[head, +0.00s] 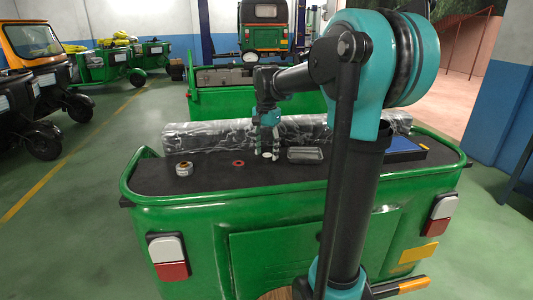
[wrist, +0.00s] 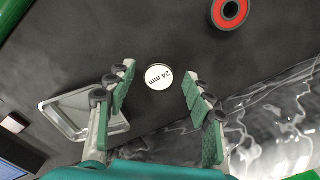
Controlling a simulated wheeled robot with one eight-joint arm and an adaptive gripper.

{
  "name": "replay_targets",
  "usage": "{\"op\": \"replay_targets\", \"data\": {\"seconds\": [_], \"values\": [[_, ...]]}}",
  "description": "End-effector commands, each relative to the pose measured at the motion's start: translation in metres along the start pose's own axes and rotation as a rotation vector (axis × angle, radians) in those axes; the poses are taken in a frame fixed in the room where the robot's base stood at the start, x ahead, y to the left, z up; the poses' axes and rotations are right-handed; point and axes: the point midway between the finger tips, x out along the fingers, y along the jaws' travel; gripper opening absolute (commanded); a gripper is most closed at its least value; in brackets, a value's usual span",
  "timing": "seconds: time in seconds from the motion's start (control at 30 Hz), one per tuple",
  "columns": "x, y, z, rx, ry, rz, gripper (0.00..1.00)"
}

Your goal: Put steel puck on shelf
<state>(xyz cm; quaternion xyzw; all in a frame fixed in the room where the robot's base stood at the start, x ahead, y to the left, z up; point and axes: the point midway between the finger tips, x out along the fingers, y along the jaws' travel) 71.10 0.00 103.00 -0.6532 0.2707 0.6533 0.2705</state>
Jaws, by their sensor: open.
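A small round disc with a white top marked "24 mm" (wrist: 158,77), which looks like the steel puck, lies on the dark bed of the green rickshaw. In the head view a pale disc (head: 267,155) shows just under my gripper (head: 266,146). In the wrist view my open gripper (wrist: 160,76) has one green-padded finger on each side of the disc, with a gap to both. Nothing is held. I cannot tell how far the fingertips are above the bed. I cannot tell which surface is the shelf.
A red ring (head: 238,163) and a tape-like roll (head: 184,169) lie left of the disc. A metal tray (head: 305,154) is close on the right, a blue flat object (head: 402,147) farther right. A long plastic-wrapped block (head: 200,137) runs behind. The front bed is mostly clear.

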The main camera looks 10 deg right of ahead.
Motion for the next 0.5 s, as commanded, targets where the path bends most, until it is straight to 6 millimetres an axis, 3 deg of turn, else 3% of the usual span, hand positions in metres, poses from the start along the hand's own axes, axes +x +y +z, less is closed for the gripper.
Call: {"op": "replay_targets", "data": {"seconds": [0.5], "values": [[-0.096,0.000,0.000,0.000,0.000,0.000,0.52]]}}
